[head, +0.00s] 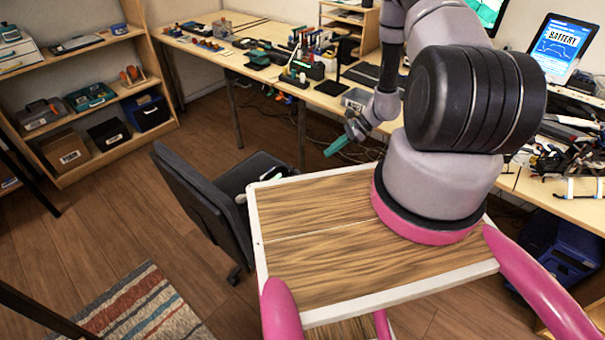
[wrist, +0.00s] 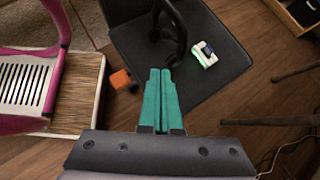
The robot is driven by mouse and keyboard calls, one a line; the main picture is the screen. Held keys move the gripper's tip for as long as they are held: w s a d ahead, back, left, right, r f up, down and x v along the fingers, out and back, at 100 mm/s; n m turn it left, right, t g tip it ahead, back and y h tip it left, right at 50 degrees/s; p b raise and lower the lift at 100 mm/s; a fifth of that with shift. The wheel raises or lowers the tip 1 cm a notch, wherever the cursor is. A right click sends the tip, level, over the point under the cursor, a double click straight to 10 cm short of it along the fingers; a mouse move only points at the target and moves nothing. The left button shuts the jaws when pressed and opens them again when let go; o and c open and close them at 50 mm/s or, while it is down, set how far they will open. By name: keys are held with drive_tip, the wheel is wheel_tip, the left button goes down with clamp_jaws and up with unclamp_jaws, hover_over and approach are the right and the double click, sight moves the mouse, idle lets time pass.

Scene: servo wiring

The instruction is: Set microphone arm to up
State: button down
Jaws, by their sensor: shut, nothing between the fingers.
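My gripper (head: 335,147) has teal fingers and hangs beyond the wooden top of my base, pointing down and left. In the wrist view its two fingers (wrist: 160,74) are side by side, shut and empty, over a black chair seat (wrist: 218,88). A dark curved piece (wrist: 180,32) lies just past the fingertips; I cannot tell if it is a headset with the microphone arm or part of the chair. A small white device (wrist: 204,55) with a green glow lies on the seat to the right. No microphone arm shows clearly in either view.
The black chair (head: 205,205) stands beside my base. A long workbench (head: 225,65) with tools runs along the back. Shelves (head: 130,92) stand at the left, and a cluttered desk (head: 545,195) at the right. A small orange object (wrist: 120,79) shows left of the fingers. Open floor lies left.

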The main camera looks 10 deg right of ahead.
drive_tip(key=w+a+f+m+t, duration=0.1)
drive_tip(key=a+f, duration=0.5)
drive_tip(key=a, duration=0.3)
drive_tip(key=shift+a+f, duration=0.35)
drive_tip(key=shift+f, duration=0.05)
drive_tip(key=shift+w, duration=0.1)
